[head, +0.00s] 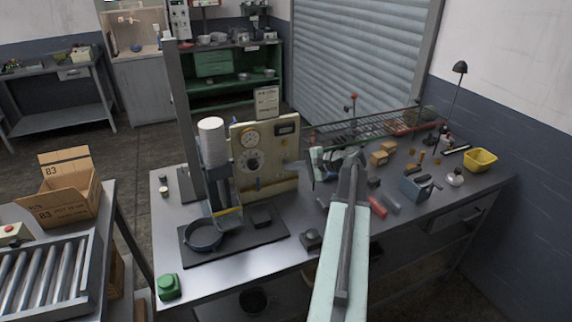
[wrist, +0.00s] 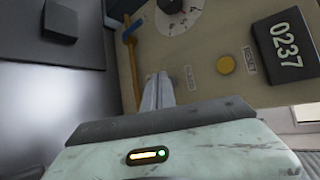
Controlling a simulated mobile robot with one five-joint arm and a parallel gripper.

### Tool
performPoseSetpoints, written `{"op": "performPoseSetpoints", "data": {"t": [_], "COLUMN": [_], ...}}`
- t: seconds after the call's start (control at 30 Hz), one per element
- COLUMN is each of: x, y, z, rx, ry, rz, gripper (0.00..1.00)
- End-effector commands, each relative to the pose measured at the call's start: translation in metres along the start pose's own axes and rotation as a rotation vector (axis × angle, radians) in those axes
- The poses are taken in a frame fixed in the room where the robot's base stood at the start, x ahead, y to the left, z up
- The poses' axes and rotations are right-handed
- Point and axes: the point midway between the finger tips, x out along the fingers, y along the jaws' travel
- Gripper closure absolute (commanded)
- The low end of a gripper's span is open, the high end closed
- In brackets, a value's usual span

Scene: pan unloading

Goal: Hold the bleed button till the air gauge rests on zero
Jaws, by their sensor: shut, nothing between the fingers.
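The beige press panel (head: 283,171) stands upright behind the press. Its round air gauge (head: 250,138) is upper left; the needle is too small to read. My gripper (head: 289,168) reaches the panel's lower right from the right. In the wrist view my gripper (wrist: 157,78) is shut and empty, its fingertips at the panel face beside a small faint label (wrist: 188,77). The bleed button is not visible and may be behind the fingertips; I cannot tell whether it is pressed. A separate yellow button (wrist: 226,65) sits beside a label like RESET.
A counter (wrist: 285,45) reads 0237. The press holds a white cylinder (head: 212,143) above a blue pan (head: 203,236). Blocks and tools crowd the bench's right side.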

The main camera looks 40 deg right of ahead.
Motion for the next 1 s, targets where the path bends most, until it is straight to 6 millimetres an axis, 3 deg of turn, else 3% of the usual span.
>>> {"op": "performPoseSetpoints", "data": {"t": [0.57, 1.0], "x": [-0.009, -0.038], "y": [0.007, 0.029], "z": [0.008, 0.03], "rx": [0.0, -0.001], "ry": [-0.001, -0.001], "rz": [0.0, 0.001], "gripper": [1.0, 1.0]}}
